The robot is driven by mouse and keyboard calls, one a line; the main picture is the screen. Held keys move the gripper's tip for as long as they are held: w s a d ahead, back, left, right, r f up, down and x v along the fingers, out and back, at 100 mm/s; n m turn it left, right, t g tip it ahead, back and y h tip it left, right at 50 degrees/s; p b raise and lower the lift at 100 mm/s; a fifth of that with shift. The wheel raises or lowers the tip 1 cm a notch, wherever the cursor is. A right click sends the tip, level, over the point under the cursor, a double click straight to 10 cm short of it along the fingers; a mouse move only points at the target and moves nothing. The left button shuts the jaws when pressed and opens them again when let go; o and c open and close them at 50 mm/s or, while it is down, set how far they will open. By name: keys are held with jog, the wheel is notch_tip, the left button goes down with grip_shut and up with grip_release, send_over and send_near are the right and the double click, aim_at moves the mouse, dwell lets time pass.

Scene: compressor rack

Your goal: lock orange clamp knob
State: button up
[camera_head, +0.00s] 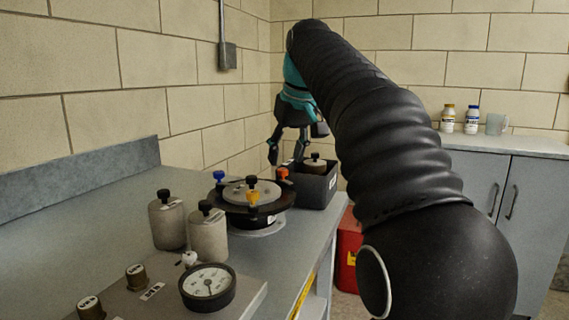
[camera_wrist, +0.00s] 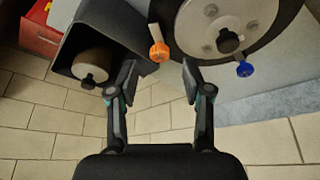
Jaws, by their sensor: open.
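The orange clamp knob (camera_head: 281,173) sits at the right rim of a round black fixture (camera_head: 232,204) on the bench. In the wrist view the orange knob (camera_wrist: 159,52) lies between and just beyond my fingertips, on the end of a pale shaft. My gripper (camera_wrist: 157,82) is open and empty, with the knob apart from both fingers. In the head view my gripper (camera_head: 295,150) hangs above the bench, just behind the fixture. A blue knob (camera_wrist: 244,69) and a yellow knob (camera_head: 253,198) sit on the same fixture, with a black-knobbed plate (camera_head: 250,187) in the middle.
A dark bin (camera_head: 316,190) holding a brown cylinder (camera_wrist: 92,66) stands close beside the orange knob. Two grey cylinders (camera_head: 208,236) and a pressure gauge (camera_head: 207,287) are nearer on the bench. A brick wall (camera_head: 125,75) runs along the left. The back left bench top is clear.

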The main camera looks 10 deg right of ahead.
jog(key=shift+x, duration=1.45)
grip_shut()
